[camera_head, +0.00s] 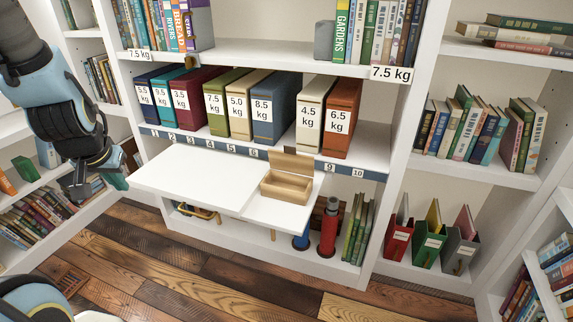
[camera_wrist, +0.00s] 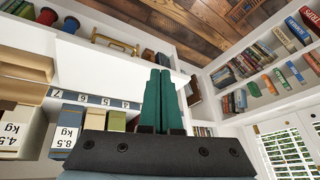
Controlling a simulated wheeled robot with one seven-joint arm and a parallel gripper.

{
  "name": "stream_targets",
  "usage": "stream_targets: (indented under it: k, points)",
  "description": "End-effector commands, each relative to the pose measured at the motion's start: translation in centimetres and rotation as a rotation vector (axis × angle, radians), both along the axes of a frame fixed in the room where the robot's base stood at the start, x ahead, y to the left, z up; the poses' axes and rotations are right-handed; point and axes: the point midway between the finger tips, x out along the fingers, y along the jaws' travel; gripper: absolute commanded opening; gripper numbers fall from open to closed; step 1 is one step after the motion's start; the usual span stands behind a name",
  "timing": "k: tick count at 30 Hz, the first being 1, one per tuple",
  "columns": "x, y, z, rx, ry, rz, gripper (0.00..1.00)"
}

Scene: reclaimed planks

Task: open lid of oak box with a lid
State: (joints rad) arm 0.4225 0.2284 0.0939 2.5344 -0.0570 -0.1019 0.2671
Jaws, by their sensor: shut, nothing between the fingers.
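The oak box (camera_head: 285,187) sits on the small white pull-out shelf, right of the wide white board. Its lid (camera_head: 291,163) stands raised along the back edge, and the inside of the box shows. A brown wooden shape at the left edge of the wrist view (camera_wrist: 24,66) looks like the same box, partly cut off. My gripper (camera_head: 117,181) is at the left, beyond the board's left edge and well apart from the box. Its teal fingers (camera_wrist: 157,100) are together and empty.
The wide white board (camera_head: 195,178) is bare. Weight-labelled binders (camera_head: 275,107) stand in a row on the shelf behind it. Red and blue cylinders (camera_head: 329,228) stand below the small shelf. The plank floor (camera_head: 190,265) in front is clear.

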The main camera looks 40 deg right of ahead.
Motion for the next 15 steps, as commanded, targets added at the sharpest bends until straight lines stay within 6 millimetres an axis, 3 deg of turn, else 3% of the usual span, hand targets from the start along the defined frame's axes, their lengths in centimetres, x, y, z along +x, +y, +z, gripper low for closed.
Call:
stream_targets:
  k: [1, 5, 9, 15]
  points:
    - [0.3, -1.1, -1.8, 0.009, -0.039, -0.049, 0.00]
    - [1.8, -4.7, -4.8, 0.041, -0.199, -0.207, 0.00]
    - [2.8, -10.5, -8.0, 0.104, -0.446, -0.434, 0.00]
    - [1.3, -19.1, -10.7, 0.218, -0.859, -0.751, 0.00]
